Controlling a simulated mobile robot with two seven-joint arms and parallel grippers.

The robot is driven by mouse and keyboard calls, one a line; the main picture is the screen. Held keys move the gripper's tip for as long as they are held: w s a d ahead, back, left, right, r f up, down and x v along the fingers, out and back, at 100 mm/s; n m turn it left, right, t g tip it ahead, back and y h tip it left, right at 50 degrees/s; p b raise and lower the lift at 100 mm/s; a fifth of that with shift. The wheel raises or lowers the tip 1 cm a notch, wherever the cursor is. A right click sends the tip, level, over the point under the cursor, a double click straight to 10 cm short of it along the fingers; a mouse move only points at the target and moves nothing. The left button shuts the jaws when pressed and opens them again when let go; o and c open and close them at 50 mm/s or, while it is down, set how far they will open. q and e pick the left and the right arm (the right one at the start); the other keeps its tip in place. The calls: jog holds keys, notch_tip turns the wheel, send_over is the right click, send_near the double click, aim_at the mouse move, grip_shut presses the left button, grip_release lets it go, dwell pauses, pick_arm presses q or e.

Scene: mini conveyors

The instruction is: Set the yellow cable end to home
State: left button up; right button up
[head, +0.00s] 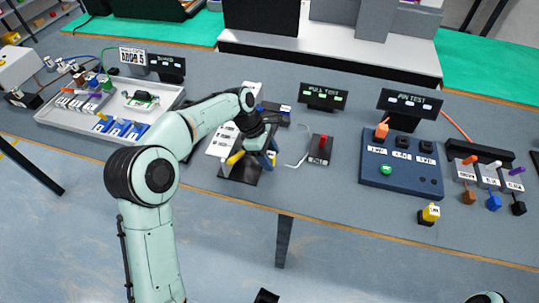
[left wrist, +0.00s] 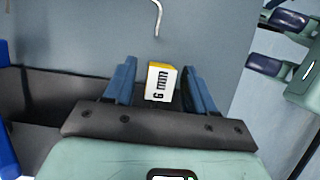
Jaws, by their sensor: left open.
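A small yellow block with a white "6 mm" label (left wrist: 160,83) sits between the fingers of my left gripper (left wrist: 160,88) in the left wrist view. The fingers are open, with a gap at each side. In the head view my left gripper (head: 268,157) is low over the table's front middle, beside a black stand (head: 240,174) with a yellow piece (head: 236,157). Another yellow piece with a pale label (head: 431,212) stands on a small black base at the front right. I cannot tell which is the cable end.
A pull test device with a red part (head: 321,147) and a pale hook (head: 299,154) is right of my gripper. The blue pin test box (head: 401,178) is farther right. A grey tray (head: 62,116) with parts is at left. The front edge is close.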

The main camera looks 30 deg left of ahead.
pick_arm(q)
jog(key=shift+c, duration=0.3)
grip_shut()
jog(key=shift+s+a+r+p, duration=0.1)
jog(key=shift+s+a+p, duration=0.05)
jog(key=shift+a+p, duration=0.4)
jog(key=shift+s+a+r+p, duration=0.15)
jog(key=shift+a+p, duration=0.2)
jog(key=shift+a, duration=0.35)
jog(key=shift+a+f, duration=0.2)
jog(key=shift+a, duration=0.05)
jog(key=shift+o, duration=0.3)
grip_release()
jog(key=p+v, duration=0.2)
jog(key=v, duration=1.1)
jog(key=shift+a+r+p, duration=0.15)
jog(key=shift+p, duration=0.15)
jog(key=shift+s, duration=0.15)
